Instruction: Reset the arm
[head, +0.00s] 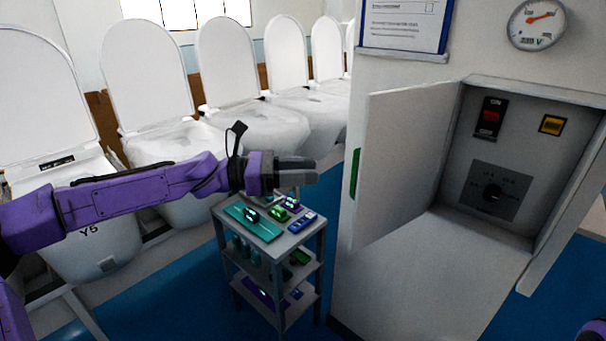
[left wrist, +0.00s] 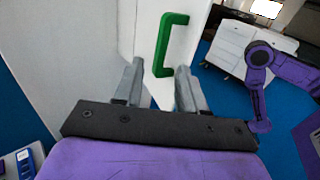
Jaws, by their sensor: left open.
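My left arm (head: 130,197) is purple and reaches in from the left, stretched across the head view. Its gripper (head: 310,170) is open and empty, above the small shelf cart and left of the open cabinet door (head: 405,165). In the left wrist view the two grey fingers (left wrist: 155,85) stand apart. The green door handle (left wrist: 168,45) shows just beyond them, not between them; it also shows on the door's edge in the head view (head: 355,173). A small purple piece of my right arm shows at the lower right corner of the head view; its gripper is out of sight.
The grey shelf cart (head: 262,262) holds several small devices. White toilets (head: 255,125) line the left. A gauge (head: 537,23) hangs above. Blue floor lies around the cart.

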